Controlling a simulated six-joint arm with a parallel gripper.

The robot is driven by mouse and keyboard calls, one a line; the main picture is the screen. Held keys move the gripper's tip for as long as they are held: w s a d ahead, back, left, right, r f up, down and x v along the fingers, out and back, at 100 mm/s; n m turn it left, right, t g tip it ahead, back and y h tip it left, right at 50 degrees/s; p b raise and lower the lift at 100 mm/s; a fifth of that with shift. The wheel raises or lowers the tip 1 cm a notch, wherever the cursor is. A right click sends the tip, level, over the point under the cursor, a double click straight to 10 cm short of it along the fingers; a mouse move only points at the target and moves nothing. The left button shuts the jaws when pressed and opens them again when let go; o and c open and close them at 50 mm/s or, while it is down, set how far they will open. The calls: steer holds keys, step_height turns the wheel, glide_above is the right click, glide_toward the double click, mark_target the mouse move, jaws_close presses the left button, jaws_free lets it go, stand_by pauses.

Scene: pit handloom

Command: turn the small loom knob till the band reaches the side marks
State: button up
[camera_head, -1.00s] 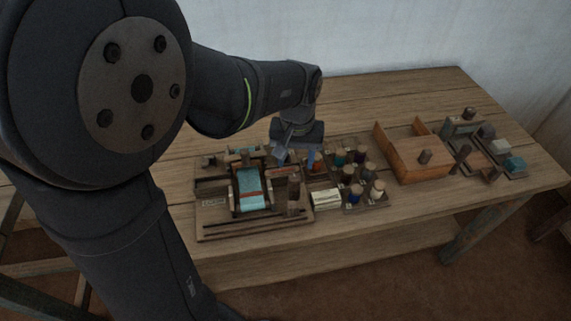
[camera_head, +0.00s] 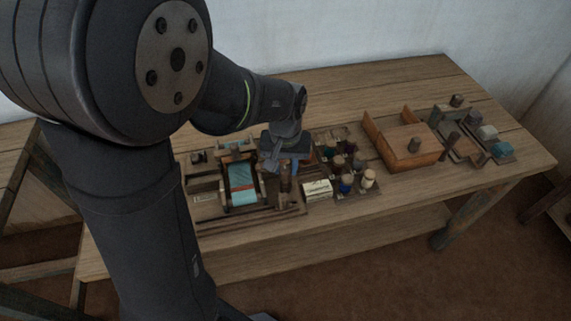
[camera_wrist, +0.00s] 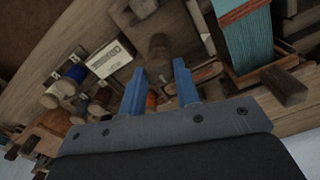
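The small loom (camera_head: 207,211) sits at the left of the bench, with a teal band (camera_head: 242,180) crossed by a reddish line near its front. In the wrist view the band (camera_wrist: 250,38) is at the upper right. A dark, round-topped wooden post, apparently the knob (camera_head: 285,184), stands at the loom's right side. My gripper (camera_head: 284,166) is just behind and above it. In the wrist view the knob (camera_wrist: 158,48) shows between and beyond the two blue fingers of my gripper (camera_wrist: 160,72). They are apart, and I see no contact. The side marks are too small to make out.
Right of the loom stand a white labelled block (camera_head: 318,189) and several thread spools (camera_head: 369,179), close to my gripper. A wooden box (camera_head: 410,155) and a tray of small blocks (camera_head: 466,150) are farther right.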

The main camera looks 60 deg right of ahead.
mark_target(286, 169)
steer(key=shift+m, duration=0.4)
steer(key=m, duration=0.3)
steer(key=shift+m, duration=2)
steer(key=o, duration=1)
step_height(286, 169, up, 18)
steer(key=shift+f, duration=0.25)
